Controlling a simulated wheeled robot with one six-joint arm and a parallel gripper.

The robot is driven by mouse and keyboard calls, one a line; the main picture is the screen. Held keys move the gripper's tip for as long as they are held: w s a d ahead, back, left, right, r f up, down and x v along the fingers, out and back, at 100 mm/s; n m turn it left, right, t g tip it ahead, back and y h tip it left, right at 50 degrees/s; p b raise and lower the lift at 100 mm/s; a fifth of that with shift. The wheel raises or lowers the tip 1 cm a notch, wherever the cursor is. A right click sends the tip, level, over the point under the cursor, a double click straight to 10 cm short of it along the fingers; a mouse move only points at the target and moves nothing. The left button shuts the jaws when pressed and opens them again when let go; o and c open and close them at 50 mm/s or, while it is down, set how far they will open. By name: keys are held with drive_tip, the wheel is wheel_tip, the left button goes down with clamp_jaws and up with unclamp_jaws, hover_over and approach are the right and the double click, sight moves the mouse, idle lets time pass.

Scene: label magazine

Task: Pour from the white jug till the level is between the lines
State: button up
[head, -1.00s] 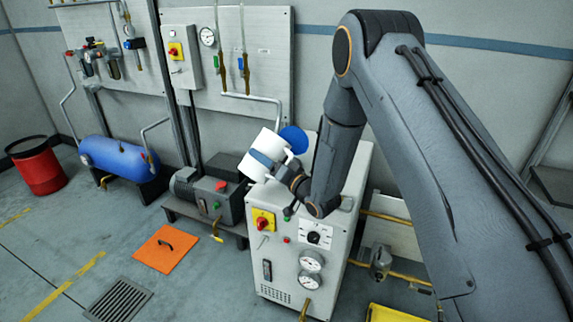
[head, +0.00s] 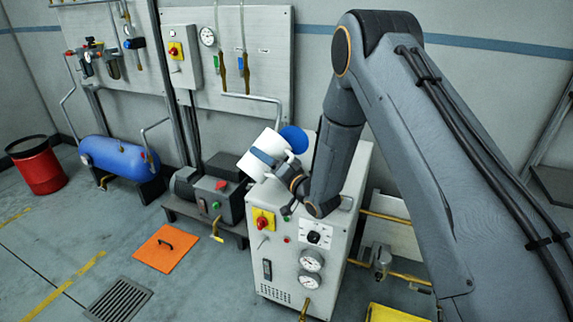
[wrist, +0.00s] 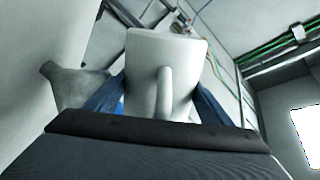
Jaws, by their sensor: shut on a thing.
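The white jug (head: 262,156) is held tilted above the top of the grey machine cabinet (head: 318,218) in the head view. My gripper (head: 272,158) is shut on it, with a blue finger band across its side. In the wrist view the jug (wrist: 160,75) fills the middle, its handle facing the camera, with blue fingers on both sides. A blue round cap or lid (head: 294,139) shows just right of the jug. A grey funnel-like shape (wrist: 72,85) shows left of the jug in the wrist view. The liquid, the level and the lines cannot be made out.
A motor pump unit (head: 215,195) stands left of the cabinet, and a blue tank (head: 115,157) and red drum (head: 37,167) farther left. A wall panel with gauges (head: 240,50) rises behind. The floor around the orange plate (head: 161,249) is mostly free.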

drive_tip(key=shift+r+m, duration=0.1)
drive_tip(key=shift+m, duration=0.7)
drive_tip(key=shift+w+d+f+m, duration=0.1)
drive_tip(key=shift+f+m, duration=0.15)
drive_tip(key=shift+m, duration=0.35)
idle(0.4)
idle(0.9)
drive_tip(key=shift+r+n, duration=0.3)
drive_tip(key=shift+n, duration=0.2)
drive_tip(key=n, duration=0.3)
drive_tip(key=shift+f+n, duration=0.1)
drive_tip(key=shift+n, duration=0.2)
drive_tip(key=shift+n, duration=0.3)
